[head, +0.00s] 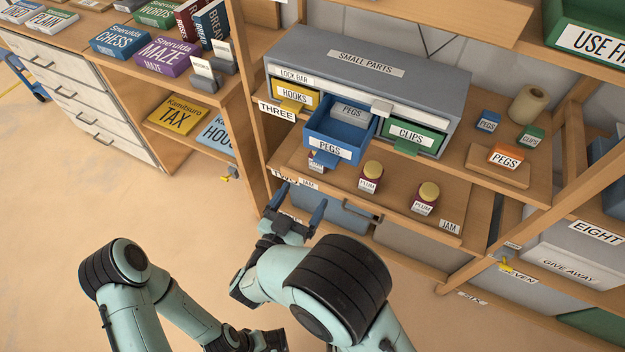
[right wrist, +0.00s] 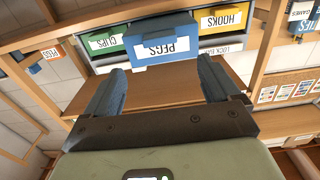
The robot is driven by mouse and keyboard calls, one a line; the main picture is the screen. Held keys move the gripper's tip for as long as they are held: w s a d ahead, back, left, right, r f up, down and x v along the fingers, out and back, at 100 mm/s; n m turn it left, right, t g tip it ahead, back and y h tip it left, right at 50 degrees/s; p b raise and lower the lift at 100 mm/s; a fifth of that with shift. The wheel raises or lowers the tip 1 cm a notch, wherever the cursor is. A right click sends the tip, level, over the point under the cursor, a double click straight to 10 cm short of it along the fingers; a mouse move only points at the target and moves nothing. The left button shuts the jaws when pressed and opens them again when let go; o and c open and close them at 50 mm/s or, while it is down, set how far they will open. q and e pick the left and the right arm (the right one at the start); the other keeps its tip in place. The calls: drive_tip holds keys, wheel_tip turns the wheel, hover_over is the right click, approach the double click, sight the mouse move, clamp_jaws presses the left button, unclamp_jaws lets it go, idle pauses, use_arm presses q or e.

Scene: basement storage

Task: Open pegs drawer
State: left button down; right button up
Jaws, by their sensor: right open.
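The blue pegs drawer (head: 336,137) is pulled out of the grey small parts cabinet (head: 370,75), with a grey box labelled PEGS (head: 350,112) inside it. It also shows in the right wrist view (right wrist: 162,52). The yellow hooks drawer (head: 293,95) and green clips drawer (head: 412,136) sit on either side of it. My right gripper (head: 305,204) is open and empty, below and in front of the pegs drawer, apart from it. My left gripper (head: 262,342) is at the bottom edge; its fingers are not clear.
Jam jars (head: 370,177) stand on the board under the drawers. A blue block (head: 486,121), green block (head: 530,136), orange block (head: 505,157) and a tape roll (head: 528,104) are right of the cabinet. A wooden post (head: 240,110) stands at left. The floor in front is clear.

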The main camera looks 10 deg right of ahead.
drive_tip(key=shift+v, duration=1.6)
drive_tip(key=w+d+f+n+g+y+p, duration=0.2)
drive_tip(key=d+f+y, duration=0.15)
drive_tip(key=f, duration=0.35)
drive_tip(key=w+d+f+n+g+y+p, duration=0.1)
drive_tip(key=w+d+f+y+p, duration=0.1)
drive_tip(key=d+f, duration=0.35)
drive_tip(key=s+d+f+g+y+p, duration=0.2)
drive_tip(key=s+f+g, duration=0.25)
drive_tip(key=f, duration=0.55)
drive_tip(key=s+f+g+y+p, duration=0.2)
drive_tip(key=s+g+y, duration=0.1)
drive_tip(key=s, duration=0.7)
drive_tip(key=s+f+g+y+p, duration=0.2)
drive_tip(key=s+g, duration=0.3)
drive_tip(key=s, duration=0.6)
drive_tip(key=shift+d+y, duration=0.25)
drive_tip(key=shift+y, duration=0.4)
drive_tip(key=shift+g, duration=0.25)
